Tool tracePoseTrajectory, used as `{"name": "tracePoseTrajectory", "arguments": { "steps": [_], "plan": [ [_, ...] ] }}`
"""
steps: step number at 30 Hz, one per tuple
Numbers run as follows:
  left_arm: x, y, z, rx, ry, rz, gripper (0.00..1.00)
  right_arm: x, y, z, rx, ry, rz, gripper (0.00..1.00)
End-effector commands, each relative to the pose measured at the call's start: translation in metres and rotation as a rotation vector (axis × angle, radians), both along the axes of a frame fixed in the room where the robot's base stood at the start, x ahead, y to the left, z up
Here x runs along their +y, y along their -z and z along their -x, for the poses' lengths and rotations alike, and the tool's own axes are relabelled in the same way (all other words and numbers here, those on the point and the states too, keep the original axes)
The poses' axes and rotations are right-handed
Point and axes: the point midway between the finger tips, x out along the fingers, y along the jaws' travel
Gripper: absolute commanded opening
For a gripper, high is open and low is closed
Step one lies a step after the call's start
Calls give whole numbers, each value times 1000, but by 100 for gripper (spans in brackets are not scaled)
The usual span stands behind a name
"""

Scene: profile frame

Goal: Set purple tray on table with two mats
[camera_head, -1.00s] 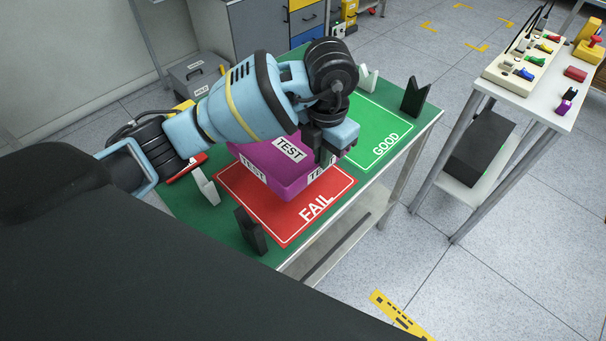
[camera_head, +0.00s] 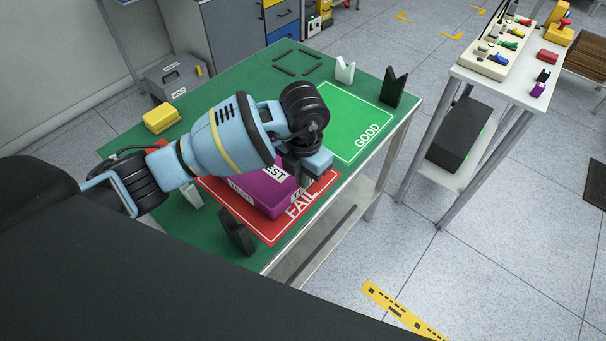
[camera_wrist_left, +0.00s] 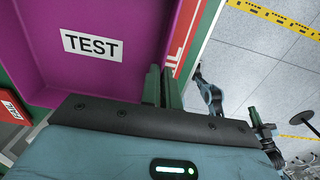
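The purple tray (camera_head: 262,199), with white TEST labels, is over the red FAIL mat (camera_head: 272,235) at the near end of the green table. It looks low, at or just above the mat; I cannot tell whether it touches. The green GOOD mat (camera_head: 352,115) lies farther along the table and is bare. My left gripper (camera_head: 301,180) is at the tray's right wall, and the arm hides part of the tray. In the left wrist view the fingers (camera_wrist_left: 163,85) are close together on the rim of the tray (camera_wrist_left: 110,18).
Black V-shaped holders (camera_head: 394,87) (camera_head: 237,233) and white holders (camera_head: 345,70) (camera_head: 192,195) stand beside the mats. A yellow box (camera_head: 161,118) sits on the table's left side. A white side table (camera_head: 500,75) with coloured parts stands at right, across open floor.

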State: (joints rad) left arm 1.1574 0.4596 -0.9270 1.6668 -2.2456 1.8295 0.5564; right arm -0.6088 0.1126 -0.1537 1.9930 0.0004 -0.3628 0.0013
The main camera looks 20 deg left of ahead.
Motion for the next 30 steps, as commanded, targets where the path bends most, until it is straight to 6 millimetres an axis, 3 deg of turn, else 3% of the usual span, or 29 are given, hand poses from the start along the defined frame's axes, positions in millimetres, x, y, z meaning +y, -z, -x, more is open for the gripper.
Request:
{"name": "tracePoseTrajectory", "arguments": {
  "steps": [7,12,23,30],
  "plan": [
    [0,2,-1,-2,-1,0,0,0,-2,-5,-11,0,-1,0],
    [0,2,0,-1,-1,0,25,0,-3,-8,-16,0,-1,0],
    [0,-3,0,-2,-1,0,25,0,-3,-9,-17,0,-1,0],
    [0,-40,-2,-8,-1,1,25,0,-5,-7,-15,1,-1,0]
  ]
}}
